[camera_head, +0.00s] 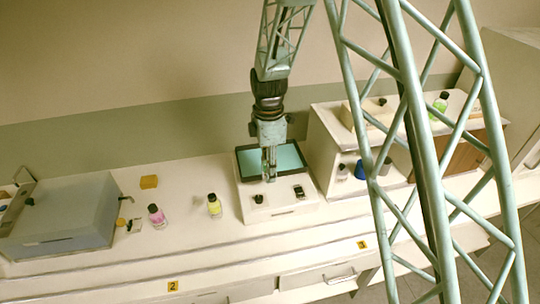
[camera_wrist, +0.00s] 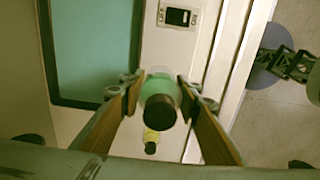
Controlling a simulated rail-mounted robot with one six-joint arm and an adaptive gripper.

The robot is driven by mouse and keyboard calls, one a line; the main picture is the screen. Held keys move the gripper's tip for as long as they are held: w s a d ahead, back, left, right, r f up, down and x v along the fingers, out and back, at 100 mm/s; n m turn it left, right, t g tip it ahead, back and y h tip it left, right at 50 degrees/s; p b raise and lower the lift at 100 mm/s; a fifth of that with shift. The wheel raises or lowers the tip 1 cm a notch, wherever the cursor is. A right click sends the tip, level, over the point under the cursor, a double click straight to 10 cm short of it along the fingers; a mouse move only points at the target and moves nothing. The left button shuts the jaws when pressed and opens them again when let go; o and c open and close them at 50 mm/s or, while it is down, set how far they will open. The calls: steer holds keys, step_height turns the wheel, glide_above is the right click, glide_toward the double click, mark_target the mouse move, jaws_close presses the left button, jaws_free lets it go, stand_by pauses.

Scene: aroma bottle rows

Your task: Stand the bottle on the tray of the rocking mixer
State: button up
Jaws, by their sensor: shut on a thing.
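My gripper (camera_head: 269,165) points down over the rocking mixer (camera_head: 290,208), a white box whose tray (camera_head: 290,156) has a teal mat and dark rim. In the wrist view both fingers (camera_wrist: 160,90) are closed on a bottle (camera_wrist: 158,101) with a dark cap and green contents. The bottle appears against the mixer's pale front panel, just right of the tray (camera_wrist: 93,104). In the head view the fingers mostly hide it. I cannot tell its height above the mixer.
A yellow bottle (camera_head: 214,206) and a pink bottle (camera_head: 157,216) stand on the bench left of the mixer. A grey box (camera_head: 62,217) is at far left. A raised white shelf (camera_head: 330,120) with bottles is close on the right. A switch (camera_wrist: 180,17) is on the mixer front.

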steer(key=w, duration=0.9)
steer(key=w+f+p, duration=0.1)
steer(key=w, duration=0.3)
steer(key=shift+w+f, duration=0.1)
steer(key=shift+w, duration=0.1)
steer(key=shift+w, duration=0.15)
steer(key=shift+w, duration=0.25)
steer(key=shift+f, duration=1.8)
steer(key=shift+f, duration=0.1)
steer(key=o, duration=0.5)
steer(key=shift+f, duration=0.1)
steer(key=o, duration=0.4)
steer(key=shift+o, duration=0.2)
